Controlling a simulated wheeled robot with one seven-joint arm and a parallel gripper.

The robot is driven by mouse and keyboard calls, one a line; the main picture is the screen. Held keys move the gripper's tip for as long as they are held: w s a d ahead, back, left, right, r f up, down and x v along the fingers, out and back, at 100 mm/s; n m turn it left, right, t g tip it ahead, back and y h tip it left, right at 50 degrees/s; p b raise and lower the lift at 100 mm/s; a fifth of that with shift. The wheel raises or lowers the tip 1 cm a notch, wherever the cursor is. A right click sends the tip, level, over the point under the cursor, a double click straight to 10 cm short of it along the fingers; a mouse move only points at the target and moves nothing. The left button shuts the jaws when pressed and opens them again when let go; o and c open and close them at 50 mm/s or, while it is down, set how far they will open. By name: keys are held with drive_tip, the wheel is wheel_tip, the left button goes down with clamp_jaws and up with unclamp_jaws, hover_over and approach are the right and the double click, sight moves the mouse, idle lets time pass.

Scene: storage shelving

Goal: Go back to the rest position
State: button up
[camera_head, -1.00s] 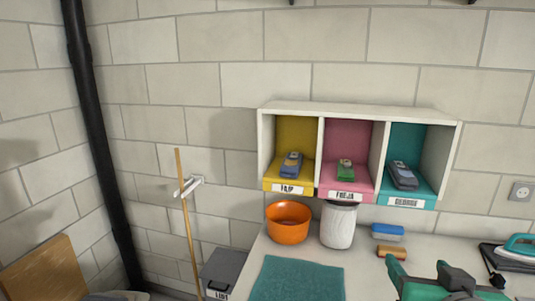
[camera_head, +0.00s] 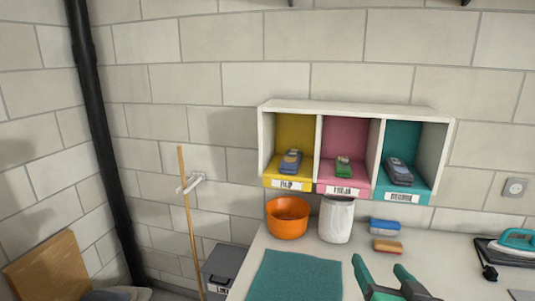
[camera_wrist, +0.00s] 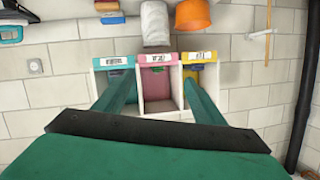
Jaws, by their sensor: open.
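My gripper (camera_head: 386,272) shows green fingers at the bottom edge of the head view, spread apart with nothing between them. It is in front of the table, below the wall shelf (camera_head: 350,108). In the wrist view, which looks upside down, the open fingers of my gripper (camera_wrist: 160,95) stretch toward the shelf, apart from it. The shelf has a yellow, a pink and a teal compartment. A grey-blue item (camera_head: 291,161), a small green item (camera_head: 343,166) and a dark grey item (camera_head: 398,171) lie in them, one in each.
On the table (camera_head: 455,245) stand an orange bowl (camera_head: 288,218), a white bin (camera_head: 336,221), a blue sponge (camera_head: 384,225), an orange-brown block (camera_head: 387,247), a teal cloth (camera_head: 297,275) and an iron (camera_head: 518,240). A broom handle (camera_head: 189,215) leans at left. Space above the table is clear.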

drive_tip(key=w+a+f+m+t, duration=0.1)
drive_tip(key=a+f, duration=0.3)
drive_tip(key=f, duration=0.3)
drive_tip(key=w+a+f+m, duration=0.1)
drive_tip(key=a+f, duration=0.3)
drive_tip(key=f, duration=0.3)
drive_tip(key=s+a+f+m, duration=0.1)
drive_tip(key=s+a+f, duration=0.2)
drive_tip(key=f, duration=0.3)
drive_tip(key=s+a+f, duration=0.3)
drive_tip(key=a+f, duration=0.1)
drive_tip(key=f, duration=0.2)
drive_tip(key=s+a+f+n, duration=0.1)
drive_tip(key=s+a+f, duration=0.25)
drive_tip(key=s, duration=0.35)
drive_tip(key=s+a+f+n, duration=0.1)
drive_tip(key=s+a+f, duration=0.1)
drive_tip(key=s+f, duration=0.35)
drive_tip(key=s+a+n+y, duration=0.1)
drive_tip(key=s+n, duration=0.3)
drive_tip(key=s, duration=1.1)
drive_tip(key=shift+s+a+r+n+g, duration=0.25)
drive_tip(key=shift+a+r+n+g, duration=0.05)
drive_tip(key=shift+a, duration=0.3)
